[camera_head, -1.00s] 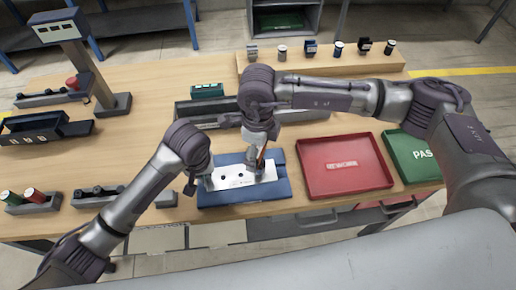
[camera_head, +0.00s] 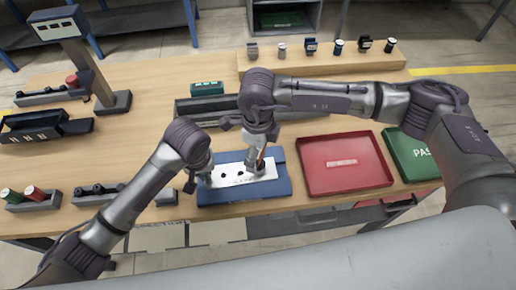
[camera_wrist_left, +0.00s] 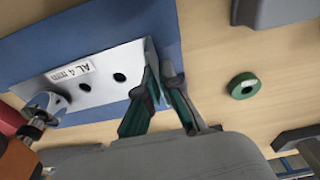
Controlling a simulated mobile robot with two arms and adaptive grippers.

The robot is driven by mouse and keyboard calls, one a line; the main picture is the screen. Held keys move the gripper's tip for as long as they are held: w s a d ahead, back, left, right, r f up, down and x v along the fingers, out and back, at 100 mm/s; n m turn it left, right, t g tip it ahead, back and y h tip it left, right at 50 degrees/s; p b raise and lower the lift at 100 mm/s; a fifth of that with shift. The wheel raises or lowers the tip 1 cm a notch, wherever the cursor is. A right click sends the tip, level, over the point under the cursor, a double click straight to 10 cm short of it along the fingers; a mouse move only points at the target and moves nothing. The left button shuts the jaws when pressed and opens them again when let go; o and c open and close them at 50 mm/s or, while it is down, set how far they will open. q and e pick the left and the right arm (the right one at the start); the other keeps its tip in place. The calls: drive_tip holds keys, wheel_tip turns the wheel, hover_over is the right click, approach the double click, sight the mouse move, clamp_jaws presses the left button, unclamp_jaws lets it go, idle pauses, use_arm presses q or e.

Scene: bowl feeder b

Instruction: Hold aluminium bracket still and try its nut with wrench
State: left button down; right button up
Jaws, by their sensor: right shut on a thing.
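The aluminium bracket (camera_head: 234,180) is a pale plate with dark holes, lying on a blue mat (camera_head: 237,198). In the left wrist view the bracket (camera_wrist_left: 104,84) shows an "AL 4 mm" label and an upturned end. My left gripper (camera_head: 207,180) is at its left end; in the left wrist view its fingers (camera_wrist_left: 158,72) close on the upturned end from both sides. My right gripper (camera_head: 258,143) is above the bracket's right end, shut on the wrench, whose orange handle (camera_wrist_left: 14,160) and metal head (camera_wrist_left: 44,108) show. The head sits over the nut, which is hidden.
A red tray (camera_head: 343,182) and a green tray (camera_head: 413,155) stand to the right. A long grey bin (camera_head: 195,110) is behind the mat. A green ring (camera_wrist_left: 243,86) lies on the table near my left gripper. Racks with small parts stand left.

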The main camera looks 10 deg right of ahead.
drive_tip(key=shift+f, duration=0.25)
idle(0.4)
drive_tip(key=shift+m, duration=1.2)
drive_tip(key=shift+m, duration=1.1)
drive_tip(key=shift+m, duration=1.2)
